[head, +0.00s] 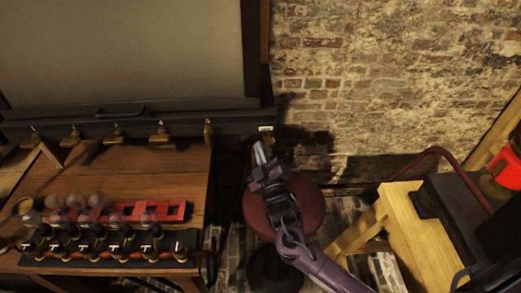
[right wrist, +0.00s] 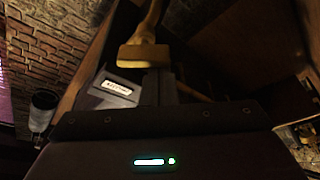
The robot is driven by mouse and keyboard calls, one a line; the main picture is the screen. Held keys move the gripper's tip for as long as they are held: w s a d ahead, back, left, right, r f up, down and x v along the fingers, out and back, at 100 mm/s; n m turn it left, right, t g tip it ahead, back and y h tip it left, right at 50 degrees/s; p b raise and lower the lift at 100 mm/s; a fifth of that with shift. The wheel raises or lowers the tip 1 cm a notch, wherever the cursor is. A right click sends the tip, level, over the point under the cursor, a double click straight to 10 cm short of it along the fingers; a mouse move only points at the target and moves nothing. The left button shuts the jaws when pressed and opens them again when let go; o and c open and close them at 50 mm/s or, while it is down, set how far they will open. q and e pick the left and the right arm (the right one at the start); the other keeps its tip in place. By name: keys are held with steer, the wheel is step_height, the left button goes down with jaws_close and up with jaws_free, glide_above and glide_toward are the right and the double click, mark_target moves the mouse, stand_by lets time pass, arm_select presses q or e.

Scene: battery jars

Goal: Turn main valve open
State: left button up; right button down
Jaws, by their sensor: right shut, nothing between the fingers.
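A row of brass valves, one of them here (head: 162,132), runs along the lower edge of the big dark panel in the head view. A white label (head: 265,128) sits at the panel's right corner, and a brass piece just below it is partly hidden by my right gripper (head: 261,155). That gripper is shut and empty, its tips just below the label. In the right wrist view, a brass valve handle (right wrist: 145,57) is close ahead of the fingers, beside the white label (right wrist: 117,88), whose text is too blurred to read. I cannot tell whether they touch. My left gripper is out of view.
A wooden table (head: 130,180) at left holds glass jars, a red rack (head: 170,211) and a row of black-and-brass terminals. A round dark red stool (head: 312,207) stands below my right arm. A wooden bench (head: 400,215) is at right; a brick wall (head: 400,80) stands behind.

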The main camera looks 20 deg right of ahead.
steer(key=shift+d+f+n+p, duration=0.1)
steer(key=shift+f+n+p, duration=0.1)
steer(key=shift+n+p, duration=0.2)
steer(key=shift+s+d+f+n+g+y+p, duration=0.1)
steer(key=shift+f+n+g+y+p, duration=0.25)
steer(key=shift+n, duration=0.55)
steer(key=shift+d+f, duration=0.25)
stand_by(1.3)
